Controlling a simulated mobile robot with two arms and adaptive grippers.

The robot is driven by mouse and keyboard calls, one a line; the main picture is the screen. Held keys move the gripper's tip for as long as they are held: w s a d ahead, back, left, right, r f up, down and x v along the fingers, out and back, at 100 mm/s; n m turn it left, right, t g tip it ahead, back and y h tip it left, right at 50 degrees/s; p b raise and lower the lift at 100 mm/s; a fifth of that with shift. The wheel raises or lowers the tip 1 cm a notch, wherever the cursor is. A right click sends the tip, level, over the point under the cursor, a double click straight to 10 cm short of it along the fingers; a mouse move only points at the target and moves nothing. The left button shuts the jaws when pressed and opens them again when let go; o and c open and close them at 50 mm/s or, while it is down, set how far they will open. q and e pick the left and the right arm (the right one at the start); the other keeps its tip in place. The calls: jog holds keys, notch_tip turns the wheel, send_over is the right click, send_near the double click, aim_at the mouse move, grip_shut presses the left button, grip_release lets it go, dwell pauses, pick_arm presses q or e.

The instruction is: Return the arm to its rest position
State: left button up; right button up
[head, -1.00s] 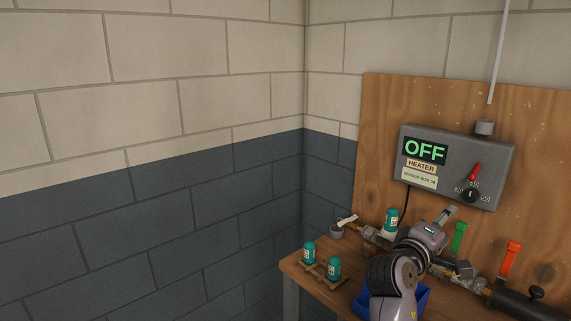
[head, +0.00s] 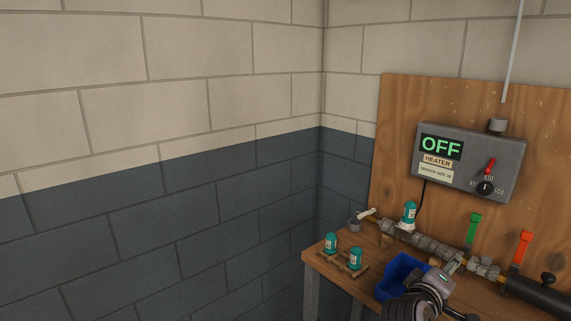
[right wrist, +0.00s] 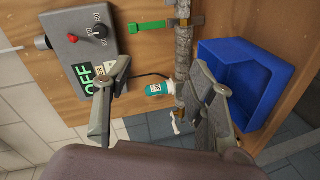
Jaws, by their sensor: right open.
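My right gripper (head: 453,267) is low at the right of the head view, in front of the pipe and beside the blue bin. In the right wrist view its two fingers (right wrist: 163,80) are spread wide with nothing held between them. The grey heater box (head: 471,163) on the wooden board reads OFF; it also shows in the right wrist view (right wrist: 86,38). My left gripper is not in view.
A wooden bench (head: 323,266) carries two teal canisters (head: 330,243) (head: 355,258) and a blue bin (head: 397,279). A third teal canister (head: 409,213) stands by the wrapped pipe (head: 430,240). Green (head: 473,228) and orange (head: 522,248) handles stick up along the pipe.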

jog(key=s+a+f+m+g+y, duration=0.1)
jog(key=s+a+f+y, duration=0.15)
jog(key=s+f, duration=0.55)
jog(key=s+a+f+m+g+y, duration=0.1)
jog(key=s+a+f+g+y, duration=0.15)
jog(key=s+f, duration=0.45)
jog(key=s+a+f+g+y, duration=0.1)
jog(key=s+a+f+y, duration=0.15)
jog(key=s, duration=0.35)
jog(key=s+a+f+m+g+y, duration=0.1)
jog(key=s+a+f+y, duration=0.1)
jog(key=s+a+f, duration=0.3)
jog(key=s+a+f+g+y, duration=0.1)
jog(key=s+f+g+y, duration=0.1)
jog(key=s, duration=0.4)
notch_tip(320, 180, down, 26)
jog(key=s, duration=0.2)
jog(key=s+d+f+g, duration=0.2)
jog(key=s+f, duration=1.4)
jog(key=shift+s+d+f, duration=0.3)
jog(key=shift+s+f, duration=0.05)
jog(key=shift+h, duration=0.25)
